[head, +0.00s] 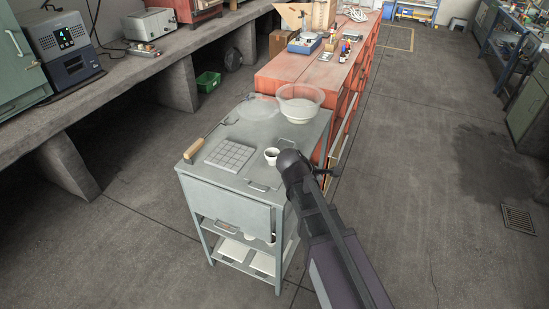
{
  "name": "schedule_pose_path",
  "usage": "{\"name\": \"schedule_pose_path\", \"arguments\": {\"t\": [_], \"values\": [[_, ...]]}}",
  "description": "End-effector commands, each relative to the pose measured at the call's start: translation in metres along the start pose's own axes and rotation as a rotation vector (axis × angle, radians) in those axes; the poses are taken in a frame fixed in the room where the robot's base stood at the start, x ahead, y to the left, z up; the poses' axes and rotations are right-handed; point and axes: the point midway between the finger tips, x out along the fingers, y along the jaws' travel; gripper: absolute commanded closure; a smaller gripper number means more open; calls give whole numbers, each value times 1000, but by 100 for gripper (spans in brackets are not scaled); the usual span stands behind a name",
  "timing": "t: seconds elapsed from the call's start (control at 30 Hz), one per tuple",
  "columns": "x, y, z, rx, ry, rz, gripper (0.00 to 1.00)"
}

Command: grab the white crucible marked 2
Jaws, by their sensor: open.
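A small white cup with a dark inside, which looks like a crucible (271,157), stands upright on the grey metal cart top (240,139), near its right side. No number can be read on it at this size. My gripper (324,173) is small and dark, just beyond the cart's right edge. It is open, with nothing seen in it. It is apart from the cup, to its right. My arm's dark rounded joint lies close to the cup in the picture and hides part of the cart's right edge.
The cart top also holds a gridded tile (231,155), a wooden-handled tool (193,149), a clear bowl (299,103) and a flat clear disc (258,107). White slabs (233,249) lie on the lower shelf. An orange bench (335,75) adjoins behind.

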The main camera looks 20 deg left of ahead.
Motion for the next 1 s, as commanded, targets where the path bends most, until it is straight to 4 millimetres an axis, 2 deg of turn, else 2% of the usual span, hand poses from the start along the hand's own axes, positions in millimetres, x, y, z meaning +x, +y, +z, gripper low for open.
{"name": "schedule_pose_path", "arguments": {"t": [0.03, 0.3, 0.6, 0.8, 1.0], "values": [[-12, 8, -14, -72, -7, 33, 49], [-72, 32, -79, -464, -84, 211, 49], [-144, 43, -148, -843, -202, 390, 49], [-172, 42, -172, -976, -258, 451, 49], [-179, 42, -177, -1009, -273, 467, 49]]}}
